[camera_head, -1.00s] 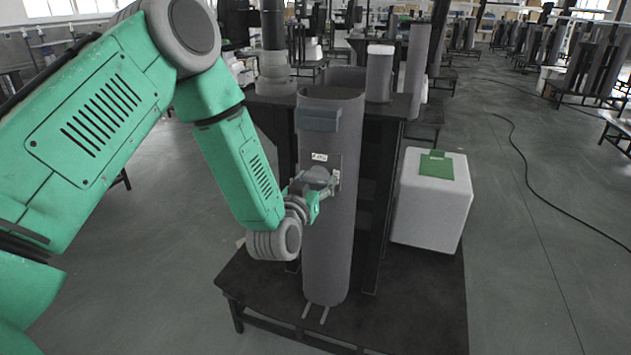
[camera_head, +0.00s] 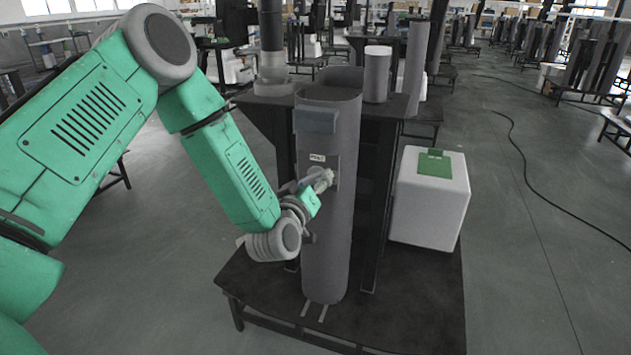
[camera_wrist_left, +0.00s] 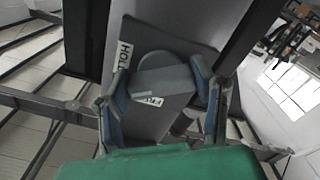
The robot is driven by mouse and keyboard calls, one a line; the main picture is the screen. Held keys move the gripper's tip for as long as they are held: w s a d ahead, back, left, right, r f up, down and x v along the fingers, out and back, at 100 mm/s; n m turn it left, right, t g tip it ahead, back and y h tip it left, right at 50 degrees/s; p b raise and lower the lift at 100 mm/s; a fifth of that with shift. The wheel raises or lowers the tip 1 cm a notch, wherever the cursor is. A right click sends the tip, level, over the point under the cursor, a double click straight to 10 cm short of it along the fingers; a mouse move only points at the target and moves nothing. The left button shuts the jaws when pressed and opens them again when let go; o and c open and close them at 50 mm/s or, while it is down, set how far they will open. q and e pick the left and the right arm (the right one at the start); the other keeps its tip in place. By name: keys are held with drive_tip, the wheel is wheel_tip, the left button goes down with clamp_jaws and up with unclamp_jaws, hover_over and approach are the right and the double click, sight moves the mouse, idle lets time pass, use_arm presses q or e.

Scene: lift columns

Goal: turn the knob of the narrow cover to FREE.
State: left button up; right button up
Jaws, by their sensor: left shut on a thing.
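The narrow cover (camera_head: 325,235) is a tall grey half-cylinder standing upright on the dark platform. Its knob (camera_wrist_left: 165,78), a grey disc with a raised bar, sits on a dark plate (camera_wrist_left: 178,42) in the left wrist view. A HOLD label (camera_wrist_left: 124,50) shows at the upper left of the plate, and a partly hidden label (camera_wrist_left: 150,100) below the knob's bar. My left gripper (camera_wrist_left: 158,92) has its two blue-padded fingers on both sides of the bar, shut on the knob. In the head view the left gripper (camera_head: 322,184) is at the plate, hiding most of the knob. My right gripper is not in view.
A white box with a green top (camera_head: 432,200) stands right of the column. Black uprights (camera_head: 379,200) stand behind the cover. The floor at right is open, with a black cable (camera_head: 530,175).

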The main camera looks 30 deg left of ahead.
use_arm(q)
drive_tip(key=n, duration=0.5)
drive_tip(key=shift+a+r+n, duration=0.2)
drive_tip(key=shift+a+n, duration=0.05)
drive_tip(key=shift+n, duration=0.15)
drive_tip(key=n+b, duration=0.1)
drive_tip(key=n, duration=0.4)
drive_tip(key=shift+f+n+b, duration=0.1)
drive_tip(key=shift+n+b, duration=0.3)
drive_tip(key=o, duration=1.1)
drive_tip(key=shift+s, duration=0.1)
drive_tip(key=shift+o, duration=0.3)
drive_tip(key=shift+a+f, duration=0.1)
